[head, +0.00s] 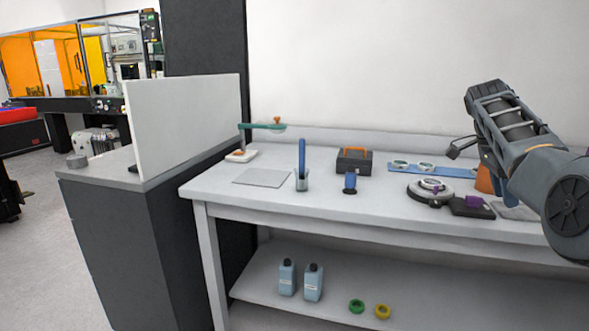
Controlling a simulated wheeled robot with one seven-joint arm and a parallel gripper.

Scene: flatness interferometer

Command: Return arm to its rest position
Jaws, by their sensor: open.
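My arm (505,120) is raised at the right of the head view, above the right part of the workbench. Of my gripper (462,147), only a small dark part seems to show to the left of the arm link; the rest is hidden behind the link. It is open, and I see nothing held in it. It appears above the bench top, apart from the things there.
The white workbench (230,190) carries a blue-handled tool in a cup (302,182), a black case (354,161), a round dark instrument (430,191) and a blue mat (450,172). A white panel (190,120) stands on the left cabinet. Bottles (313,283) stand on the lower shelf.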

